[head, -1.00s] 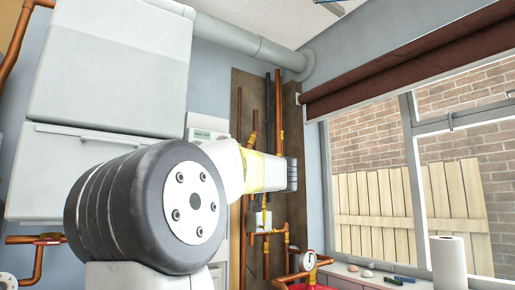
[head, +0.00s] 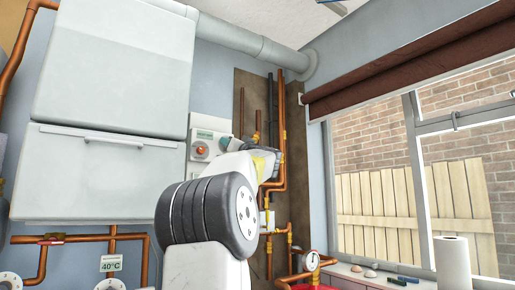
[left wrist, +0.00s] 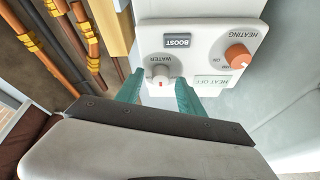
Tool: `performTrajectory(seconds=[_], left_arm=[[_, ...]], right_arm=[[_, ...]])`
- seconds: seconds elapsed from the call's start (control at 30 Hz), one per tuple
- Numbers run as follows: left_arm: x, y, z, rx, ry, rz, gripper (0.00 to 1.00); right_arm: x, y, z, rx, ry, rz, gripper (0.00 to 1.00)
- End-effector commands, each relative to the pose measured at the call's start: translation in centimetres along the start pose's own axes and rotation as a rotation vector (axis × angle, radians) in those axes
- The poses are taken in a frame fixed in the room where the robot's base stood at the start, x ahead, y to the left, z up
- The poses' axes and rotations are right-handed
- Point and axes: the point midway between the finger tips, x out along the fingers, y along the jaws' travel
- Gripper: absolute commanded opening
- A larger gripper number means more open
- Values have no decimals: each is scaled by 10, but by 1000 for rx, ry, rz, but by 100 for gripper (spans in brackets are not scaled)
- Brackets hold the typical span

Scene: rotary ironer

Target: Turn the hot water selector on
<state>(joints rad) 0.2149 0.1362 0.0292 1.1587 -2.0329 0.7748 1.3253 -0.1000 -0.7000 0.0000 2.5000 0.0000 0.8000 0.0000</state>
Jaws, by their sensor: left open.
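The hot water selector (left wrist: 160,73) is a small white knob with a red mark, below the word WATER on a white control panel (left wrist: 205,58). In the left wrist view it sits between the two teal fingertips of my left gripper (left wrist: 158,80). The fingers are open, one on each side; I cannot tell whether either touches it. In the head view my left gripper (head: 224,143) is at the right edge of the panel (head: 208,134) and hides the selector. My right gripper is not in view.
An orange heating knob (left wrist: 238,55), a grey BOOST button (left wrist: 177,41) and a HEAT OFF display (left wrist: 215,84) share the panel. A white boiler (head: 110,120) stands left of it. Copper pipes (head: 281,140) run close on its right. A window (head: 380,150) is further right.

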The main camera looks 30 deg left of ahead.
Motion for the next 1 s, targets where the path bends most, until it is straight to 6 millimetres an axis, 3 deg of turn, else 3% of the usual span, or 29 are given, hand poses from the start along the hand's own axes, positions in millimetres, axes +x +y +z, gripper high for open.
performTrajectory(seconds=[0.27, 0.5, 1.0], left_arm=[[1, 0, 0, 0, 0, 0, 43], [1, 0, 0, 0, 0, 0, 0], [1, -2, 0, 93, 5, 36, 0]], right_arm=[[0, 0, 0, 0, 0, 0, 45], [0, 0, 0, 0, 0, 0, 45], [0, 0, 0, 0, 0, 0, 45]])
